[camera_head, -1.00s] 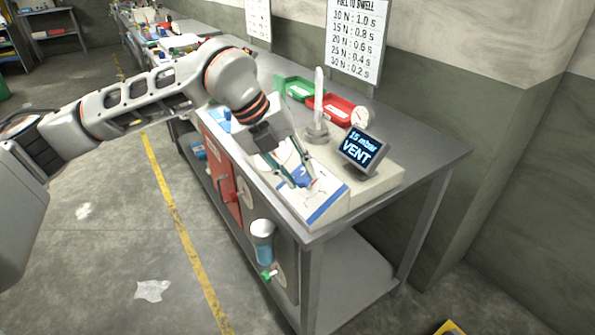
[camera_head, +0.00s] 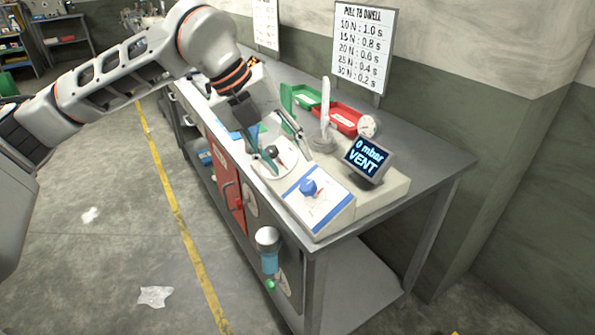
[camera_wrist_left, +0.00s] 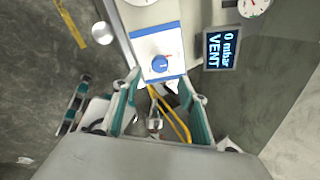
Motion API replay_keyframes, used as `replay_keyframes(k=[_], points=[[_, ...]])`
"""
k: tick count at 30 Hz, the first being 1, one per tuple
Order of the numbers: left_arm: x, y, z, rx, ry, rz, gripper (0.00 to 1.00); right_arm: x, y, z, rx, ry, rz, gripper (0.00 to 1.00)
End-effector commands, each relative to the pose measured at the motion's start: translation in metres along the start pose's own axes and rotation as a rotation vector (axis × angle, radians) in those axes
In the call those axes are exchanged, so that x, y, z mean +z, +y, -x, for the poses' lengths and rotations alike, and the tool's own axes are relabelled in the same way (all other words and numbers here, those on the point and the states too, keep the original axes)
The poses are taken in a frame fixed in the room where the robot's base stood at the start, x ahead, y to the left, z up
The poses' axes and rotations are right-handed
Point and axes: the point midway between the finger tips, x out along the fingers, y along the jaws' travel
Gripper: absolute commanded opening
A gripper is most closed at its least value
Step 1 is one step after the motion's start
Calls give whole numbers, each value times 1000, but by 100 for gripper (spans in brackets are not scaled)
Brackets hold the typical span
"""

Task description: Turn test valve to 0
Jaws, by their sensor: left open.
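The blue valve knob (camera_head: 308,187) sits on a sloped white panel (camera_head: 330,213) with blue edge bands at the near end of the bench. In the left wrist view the knob (camera_wrist_left: 160,63) lies just beyond my fingertips, uncovered. The pointer setting is too small to read. A small screen (camera_head: 367,156) beside it reads "0 mbar VENT". My left gripper (camera_head: 288,160) is open and empty, above and to the left of the knob, apart from it. It also shows in the left wrist view (camera_wrist_left: 160,85). My right gripper is not in view.
A round dial with a dark knob (camera_head: 275,152) lies behind the left fingers. A red panel (camera_head: 228,190) is on the bench front.

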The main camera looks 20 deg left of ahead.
Motion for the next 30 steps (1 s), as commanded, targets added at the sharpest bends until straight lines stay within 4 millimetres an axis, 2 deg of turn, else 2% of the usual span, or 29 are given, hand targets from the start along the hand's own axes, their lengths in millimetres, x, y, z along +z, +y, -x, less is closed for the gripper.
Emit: replay_keyframes(k=[3,9,30], points=[[1,0,21,-1,-4,1,42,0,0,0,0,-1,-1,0],[1,0,40,-1,-2,0,42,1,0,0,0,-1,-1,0],[0,0,42,0,-1,1,42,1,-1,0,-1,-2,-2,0]])
